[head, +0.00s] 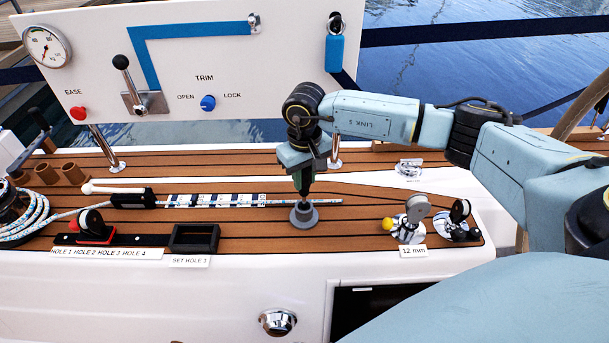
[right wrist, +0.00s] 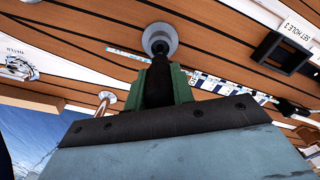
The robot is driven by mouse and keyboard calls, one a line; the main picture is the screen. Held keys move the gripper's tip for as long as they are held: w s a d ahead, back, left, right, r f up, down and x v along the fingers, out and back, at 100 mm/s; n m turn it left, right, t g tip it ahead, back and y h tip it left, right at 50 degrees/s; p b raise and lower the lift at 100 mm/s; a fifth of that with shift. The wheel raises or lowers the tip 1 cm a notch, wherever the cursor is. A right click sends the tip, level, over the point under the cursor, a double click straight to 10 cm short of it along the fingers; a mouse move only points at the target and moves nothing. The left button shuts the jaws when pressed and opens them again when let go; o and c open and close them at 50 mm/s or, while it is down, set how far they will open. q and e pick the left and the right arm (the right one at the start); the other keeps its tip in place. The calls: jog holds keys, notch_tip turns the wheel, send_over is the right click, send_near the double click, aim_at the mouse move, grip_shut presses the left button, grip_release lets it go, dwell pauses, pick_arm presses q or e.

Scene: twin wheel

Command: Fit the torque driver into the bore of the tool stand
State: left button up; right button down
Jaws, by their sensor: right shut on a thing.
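My right gripper (head: 304,180) is above the grey round tool stand (head: 304,219) on the teak deck and points down at it. It is shut on the dark torque driver (right wrist: 157,78), which shows between the green fingers in the right wrist view. The driver looks upright, and its lower end meets the middle of the tool stand (right wrist: 160,31) in that view. I cannot tell how deep the tip sits in the bore, since the driver and fingers cover it. My left gripper is not in view.
A black open tray (head: 195,238) stands to the left, and metal blocks (head: 410,225) stand to the right. A white panel with a lever (head: 130,85) rises behind.

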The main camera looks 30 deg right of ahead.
jog(key=shift+f, duration=0.35)
jog(key=c, duration=1.1)
grip_release()
jog(key=shift+r, duration=0.1)
notch_tip(320, 180, up, 13)
jog(key=p, duration=0.3)
jog(key=shift+r+p, duration=0.15)
jog(key=shift+p, duration=0.25)
jog(key=shift+s, duration=0.1)
